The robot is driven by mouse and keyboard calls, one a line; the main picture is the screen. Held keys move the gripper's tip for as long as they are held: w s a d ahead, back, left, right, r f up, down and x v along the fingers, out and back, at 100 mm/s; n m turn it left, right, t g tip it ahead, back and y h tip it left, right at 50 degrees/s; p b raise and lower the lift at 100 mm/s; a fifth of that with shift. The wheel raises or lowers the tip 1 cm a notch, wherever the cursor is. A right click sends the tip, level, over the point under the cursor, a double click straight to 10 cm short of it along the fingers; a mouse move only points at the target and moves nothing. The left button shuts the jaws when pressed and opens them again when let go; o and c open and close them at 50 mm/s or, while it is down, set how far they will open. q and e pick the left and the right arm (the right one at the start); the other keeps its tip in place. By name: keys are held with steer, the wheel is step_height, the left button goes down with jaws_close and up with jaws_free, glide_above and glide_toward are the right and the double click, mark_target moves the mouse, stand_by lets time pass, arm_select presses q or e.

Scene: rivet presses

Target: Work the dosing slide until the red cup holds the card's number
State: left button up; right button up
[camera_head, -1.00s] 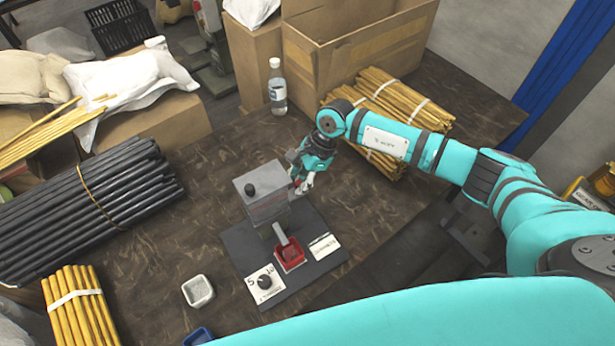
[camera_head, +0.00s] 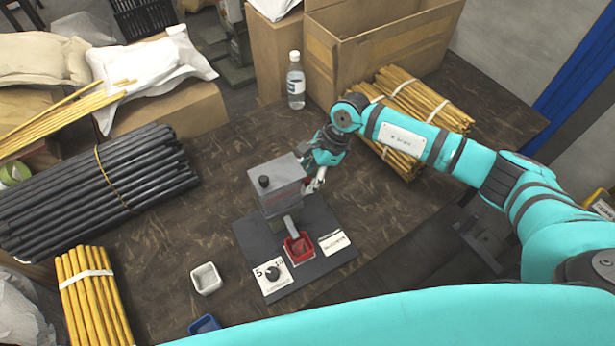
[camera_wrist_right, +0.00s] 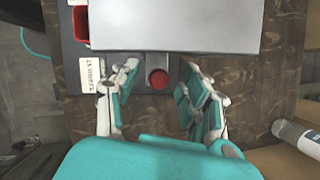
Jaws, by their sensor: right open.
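The grey dosing box (camera_head: 277,183) with a black knob on top stands on a dark base plate (camera_head: 330,219). A chute runs from it to the red cup (camera_head: 299,246), whose contents I cannot make out. A white card (camera_head: 333,242) lies right of the cup; in the right wrist view the card (camera_wrist_right: 91,74) has text too small to read surely. A dial plate (camera_head: 272,275) shows a "5" at front left. My right gripper (camera_head: 318,182) is at the box's right side. In the right wrist view it is open (camera_wrist_right: 156,88), its fingers either side of a red round knob (camera_wrist_right: 158,79), apart from it. My left gripper is out of view.
A white tray (camera_head: 206,279) and a blue tray (camera_head: 205,325) stand left of the plate. Black rods (camera_head: 95,185) lie at left.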

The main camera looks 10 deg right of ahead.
steer(key=v, duration=1)
steer(key=shift+r, duration=0.4)
steer(key=shift+c, duration=0.2)
